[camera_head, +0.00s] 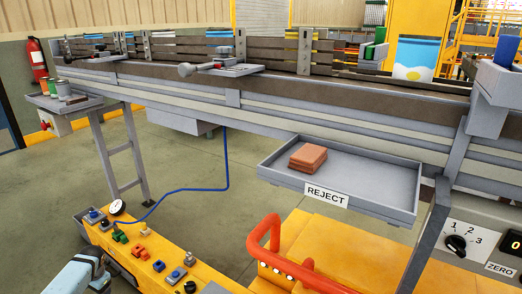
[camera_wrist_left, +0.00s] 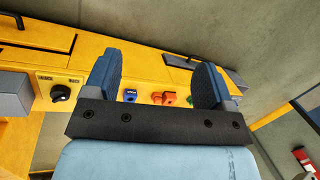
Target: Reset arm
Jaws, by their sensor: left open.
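My left gripper (camera_head: 97,268) is at the bottom left of the head view, at the near edge of the yellow console (camera_head: 206,272). In the left wrist view, its two blue-grey fingers stand wide apart, and the gripper (camera_wrist_left: 157,82) is open with nothing between the fingers. Beyond them are a blue button (camera_wrist_left: 130,95) and red-orange controls (camera_wrist_left: 168,98) on the yellow panel. I cannot tell whether the fingers touch the panel. My right gripper is in neither view.
A grey REJECT tray (camera_head: 370,182) holds orange-brown blocks (camera_head: 308,157). A red tubular rail (camera_head: 272,238) rises right of the console. A gauge (camera_head: 117,207) and several buttons stand on the console. A conveyor (camera_head: 270,92) crosses behind. A blue hose (camera_head: 226,160) hangs between.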

